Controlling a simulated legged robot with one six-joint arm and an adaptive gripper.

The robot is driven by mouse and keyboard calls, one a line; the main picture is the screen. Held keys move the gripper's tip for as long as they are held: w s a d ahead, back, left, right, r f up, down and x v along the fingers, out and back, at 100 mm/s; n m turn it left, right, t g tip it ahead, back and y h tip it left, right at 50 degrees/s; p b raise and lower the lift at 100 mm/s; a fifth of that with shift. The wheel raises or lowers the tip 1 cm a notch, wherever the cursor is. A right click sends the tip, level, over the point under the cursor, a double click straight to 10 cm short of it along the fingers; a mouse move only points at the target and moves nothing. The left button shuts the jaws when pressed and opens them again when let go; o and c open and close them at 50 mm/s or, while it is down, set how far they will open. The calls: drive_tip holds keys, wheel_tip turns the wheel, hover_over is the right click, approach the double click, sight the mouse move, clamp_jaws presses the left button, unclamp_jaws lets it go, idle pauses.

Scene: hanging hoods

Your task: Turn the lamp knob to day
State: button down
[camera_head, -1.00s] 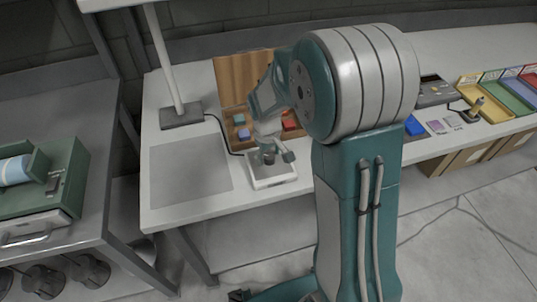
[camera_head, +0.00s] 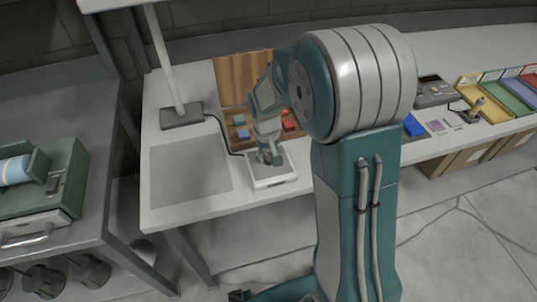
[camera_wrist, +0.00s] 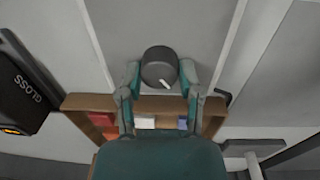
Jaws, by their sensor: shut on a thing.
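The lamp knob (camera_wrist: 159,66) is a round dark grey dial with a white pointer mark, seen from above in the wrist view. Its pointer slants toward the lower right of that view. My gripper (camera_wrist: 160,75) has its two teal fingers closed on either side of the knob. In the head view my gripper (camera_head: 271,158) is down at the white control box (camera_head: 272,181), and it hides most of the knob. I cannot read any day label. The lamp (camera_head: 165,60) stands at the back left, with its base on the table and a cable running toward the box.
A grey mat (camera_head: 188,170) lies left of the box. A wooden compartment box (camera_head: 240,85) with coloured blocks stands behind it. A green machine (camera_head: 45,195) sits on the left bench. Coloured trays (camera_head: 483,98) stand at the far right.

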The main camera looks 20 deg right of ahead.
sight(266, 155)
drive_tip(key=m, duration=0.7)
drive_tip(key=shift+s+f, duration=0.15)
idle(0.3)
drive_tip(key=shift+c, duration=1.3)
unclamp_jaws()
wheel_tip(266, 155, up, 12)
drive_tip(key=shift+w+a, duration=0.35)
drive_tip(key=shift+a, duration=0.05)
